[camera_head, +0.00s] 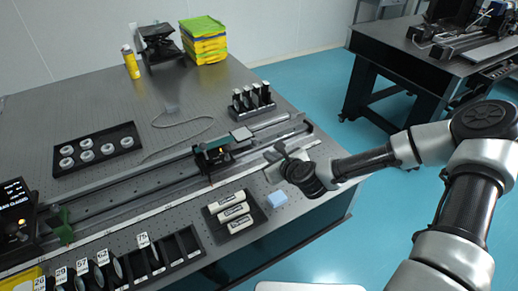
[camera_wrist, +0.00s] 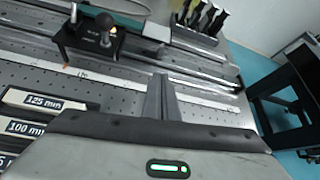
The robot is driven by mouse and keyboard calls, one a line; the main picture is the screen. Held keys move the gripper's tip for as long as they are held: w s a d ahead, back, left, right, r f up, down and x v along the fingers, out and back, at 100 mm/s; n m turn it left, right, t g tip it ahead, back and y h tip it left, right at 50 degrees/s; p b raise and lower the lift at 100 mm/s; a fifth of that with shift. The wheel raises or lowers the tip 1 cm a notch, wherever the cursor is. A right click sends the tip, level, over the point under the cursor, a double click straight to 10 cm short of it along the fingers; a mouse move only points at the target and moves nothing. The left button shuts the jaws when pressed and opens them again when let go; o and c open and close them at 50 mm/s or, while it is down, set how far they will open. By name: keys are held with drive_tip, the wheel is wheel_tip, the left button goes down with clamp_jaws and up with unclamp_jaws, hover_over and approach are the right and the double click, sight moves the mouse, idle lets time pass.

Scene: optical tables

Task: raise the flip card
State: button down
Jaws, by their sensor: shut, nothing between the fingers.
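A small flat grey plate (camera_head: 241,134) lies level beside a black carriage (camera_head: 212,156) on the long rail; it may be the flip card, but I cannot tell for sure. The carriage also shows in the wrist view (camera_wrist: 85,42), with a dark ball knob (camera_wrist: 105,20) and a small orange light. My gripper (camera_head: 272,155) is over the near right part of the table, to the right of the carriage and apart from it. Its fingers are together and empty in the wrist view (camera_wrist: 160,97).
A green plate (camera_head: 62,228) stands at the rail's left end, near a black display box (camera_head: 15,218). A rack of upright posts (camera_head: 252,100) stands behind the rail.

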drive_tip(key=b+x, duration=0.3)
drive_tip(key=x, duration=0.7)
drive_tip(key=shift+b, duration=0.3)
drive_tip(key=shift+r, duration=0.1)
